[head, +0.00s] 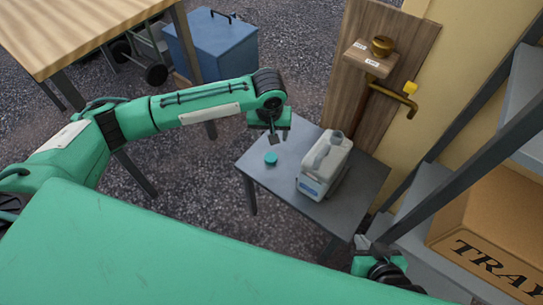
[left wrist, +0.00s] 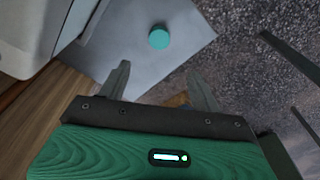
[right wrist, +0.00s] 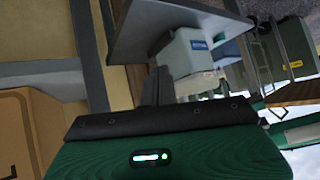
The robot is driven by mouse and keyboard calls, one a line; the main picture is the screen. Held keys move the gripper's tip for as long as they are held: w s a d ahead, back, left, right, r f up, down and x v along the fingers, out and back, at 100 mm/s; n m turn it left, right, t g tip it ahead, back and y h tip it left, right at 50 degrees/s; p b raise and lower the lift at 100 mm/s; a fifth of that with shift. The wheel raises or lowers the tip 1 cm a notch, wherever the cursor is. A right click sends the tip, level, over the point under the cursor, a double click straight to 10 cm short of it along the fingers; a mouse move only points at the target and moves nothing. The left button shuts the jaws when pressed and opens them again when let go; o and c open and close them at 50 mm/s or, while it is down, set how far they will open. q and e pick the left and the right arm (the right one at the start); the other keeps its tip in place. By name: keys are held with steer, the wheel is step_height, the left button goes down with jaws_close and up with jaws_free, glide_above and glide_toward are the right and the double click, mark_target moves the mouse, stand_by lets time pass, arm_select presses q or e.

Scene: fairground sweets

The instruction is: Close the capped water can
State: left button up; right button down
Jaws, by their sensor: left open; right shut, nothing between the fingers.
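A pale grey-white water can (head: 318,178) with a top handle and a blue label stands upright on a small grey table (head: 262,178). Its raised neck at the far end shows no cap on it. A teal round cap (head: 271,158) lies on the table left of the can; the left wrist view shows the cap (left wrist: 158,38) beyond my fingertips. My left gripper (head: 272,138) is open and empty, pointing down above the table near the cap. My right gripper (head: 362,242) is shut and empty, low right of the table; the right wrist view shows the can (right wrist: 188,55) beyond its fingers (right wrist: 155,85).
A wooden board with a brass tap (head: 405,98) and small shelf stands behind the table. Grey shelving (head: 460,125) with a cardboard box (head: 500,225) is at right. A wooden table (head: 75,30) and a blue box (head: 215,48) are at the back left. The table's front left is clear.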

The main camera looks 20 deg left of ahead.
arm_select(q)
steer(key=b, duration=0.2)
glide_above(271, 157)
steer(key=s, duration=0.1)
step_height(271, 157, down, 7)
steer(key=shift+f, duration=0.1)
steer(key=shift+w+f, duration=0.1)
steer(key=shift+f, duration=0.6)
arm_select(e)
steer(key=shift+w+a+r+t+y, duration=0.1)
steer(key=shift+w+a+t+y, duration=0.15)
steer(key=shift+a+t, duration=0.35)
steer(key=shift+w+a+r+t+y, duration=0.1)
steer(key=shift+a+t+y, duration=0.3)
steer(key=shift+a, duration=0.35)
steer(key=shift+w+a+t+y, duration=0.2)
steer(key=shift+a+t+y, duration=0.05)
steer(key=shift+a+t, duration=0.4)
